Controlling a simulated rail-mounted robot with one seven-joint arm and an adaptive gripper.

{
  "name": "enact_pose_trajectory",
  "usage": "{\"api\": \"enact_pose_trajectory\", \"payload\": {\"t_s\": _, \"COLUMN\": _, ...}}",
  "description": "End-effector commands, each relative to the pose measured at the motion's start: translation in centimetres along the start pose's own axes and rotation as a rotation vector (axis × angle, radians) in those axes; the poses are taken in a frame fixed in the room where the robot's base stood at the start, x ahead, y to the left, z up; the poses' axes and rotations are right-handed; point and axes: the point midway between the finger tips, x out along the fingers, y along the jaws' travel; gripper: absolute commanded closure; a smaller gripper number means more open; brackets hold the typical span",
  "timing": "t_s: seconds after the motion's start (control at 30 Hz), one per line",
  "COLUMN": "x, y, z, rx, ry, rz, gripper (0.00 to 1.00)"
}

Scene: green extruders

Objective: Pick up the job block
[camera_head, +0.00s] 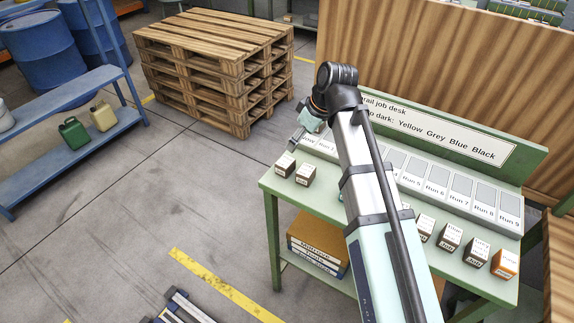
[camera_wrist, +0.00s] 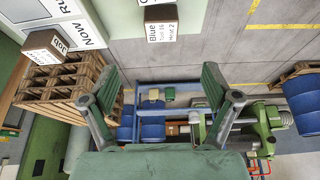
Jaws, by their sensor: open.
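Small brown blocks with white labels stand on the green desk (camera_head: 330,192). In the wrist view, a block reading "Job" (camera_wrist: 45,45) sits at upper left, beside the "Now" label. Another block reading "Blue" (camera_wrist: 160,28) stands at top centre. My gripper (camera_wrist: 160,82) is open, with nothing between its fingers, and both blocks are apart from it. In the head view my gripper (camera_head: 298,137) is over the desk's left end, partly hidden behind my arm. Two blocks (camera_head: 284,165) (camera_head: 305,175) stand near it; their labels are too small to read surely.
More blocks (camera_head: 449,236) stand at the desk's right, one orange (camera_head: 505,263). A raised strip of run slots (camera_head: 437,180) and a sign (camera_head: 440,130) line the back. Wooden pallets (camera_head: 215,65) and a blue shelf (camera_head: 85,140) stand left, with open floor between.

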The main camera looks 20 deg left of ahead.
Motion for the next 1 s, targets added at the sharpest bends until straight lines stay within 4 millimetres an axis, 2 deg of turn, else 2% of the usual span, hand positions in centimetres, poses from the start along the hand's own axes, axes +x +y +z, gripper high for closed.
{"api": "enact_pose_trajectory", "payload": {"t_s": 0.43, "x": 6.7, "y": -0.1, "z": 0.0, "rx": 0.000, "ry": -0.002, "rz": -0.001, "gripper": 0.12}}
{"api": "enact_pose_trajectory", "payload": {"t_s": 0.6, "x": 8.1, "y": -0.1, "z": 0.0, "rx": 0.000, "ry": -0.001, "rz": 0.000, "gripper": 0.12}}
{"api": "enact_pose_trajectory", "payload": {"t_s": 0.87, "x": 9.0, "y": -0.1, "z": 0.0, "rx": 0.000, "ry": -0.001, "rz": -0.001, "gripper": 0.12}}
{"api": "enact_pose_trajectory", "payload": {"t_s": 1.0, "x": 10.4, "y": -0.2, "z": 0.0, "rx": 0.000, "ry": -0.002, "rz": -0.002, "gripper": 0.12}}
